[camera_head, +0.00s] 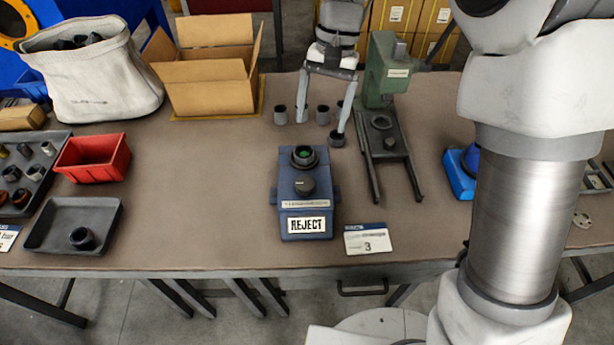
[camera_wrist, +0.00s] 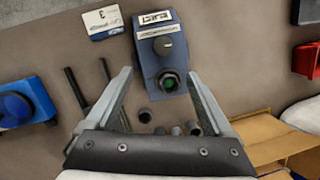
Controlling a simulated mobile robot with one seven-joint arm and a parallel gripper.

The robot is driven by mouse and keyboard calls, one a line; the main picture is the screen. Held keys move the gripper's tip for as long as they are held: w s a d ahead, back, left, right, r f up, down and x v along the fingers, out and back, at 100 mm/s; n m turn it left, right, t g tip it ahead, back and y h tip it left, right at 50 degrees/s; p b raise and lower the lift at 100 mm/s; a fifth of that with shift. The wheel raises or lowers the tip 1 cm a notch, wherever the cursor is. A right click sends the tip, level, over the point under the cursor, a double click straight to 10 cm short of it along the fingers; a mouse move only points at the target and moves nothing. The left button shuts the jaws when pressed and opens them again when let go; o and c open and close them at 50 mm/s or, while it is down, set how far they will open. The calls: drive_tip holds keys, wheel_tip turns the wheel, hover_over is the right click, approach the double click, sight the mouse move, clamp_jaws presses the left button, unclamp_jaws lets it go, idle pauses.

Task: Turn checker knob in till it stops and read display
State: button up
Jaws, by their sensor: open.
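The checker (camera_head: 290,215) is a blue box standing near the front edge of the table. Its black knob (camera_head: 304,186) sits in the middle of its top face, and a dark round socket with a green centre (camera_head: 304,156) is behind it. The white display (camera_head: 307,225) reads REJECT. In the wrist view the checker (camera_wrist: 150,62) is upside down, with its knob (camera_wrist: 162,45) beyond my fingertips. My gripper (camera_head: 324,128) is open and empty, behind the checker and apart from the knob. It also shows in the wrist view (camera_wrist: 158,76).
Several grey collars (camera_head: 323,115) stand behind the checker. A green press (camera_head: 382,75) is at the back right. A card marked 3 (camera_head: 367,239) lies right of the checker. A red bin (camera_head: 92,158) and a grey tray (camera_head: 50,243) are at left. The table left of the checker is clear.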

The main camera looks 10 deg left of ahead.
sight(305, 182)
drive_tip(key=s+f+m+b, duration=0.1)
drive_tip(key=f+m, duration=0.1)
drive_tip(key=f, duration=0.3)
drive_tip(key=s+a+f+m+y+b, duration=0.1)
drive_tip(key=f+m+b, duration=0.1)
drive_tip(key=f, duration=0.3)
drive_tip(key=s+a+f+m+g+b, duration=0.1)
drive_tip(key=f+b, duration=0.1)
drive_tip(key=f, duration=0.4)
drive_tip(key=shift+s+a+f+m, duration=0.1)
drive_tip(key=shift+s+m, duration=0.05)
drive_tip(key=shift+m, duration=0.25)
drive_tip(key=c, duration=1.4)
drive_tip(key=shift+o, duration=0.2)
drive_tip(key=shift+a+r+n+g+p, duration=0.1)
drive_tip(key=shift+r+n+g+p, duration=0.2)
drive_tip(key=shift+n+p, duration=0.85)
drive_tip(key=shift+f+n+h+p, duration=0.3)
drive_tip(key=shift+n+h+p, duration=0.3)
drive_tip(key=shift+n, duration=0.55)
drive_tip(key=o, duration=1.4)
drive_tip(key=shift+c, duration=0.2)
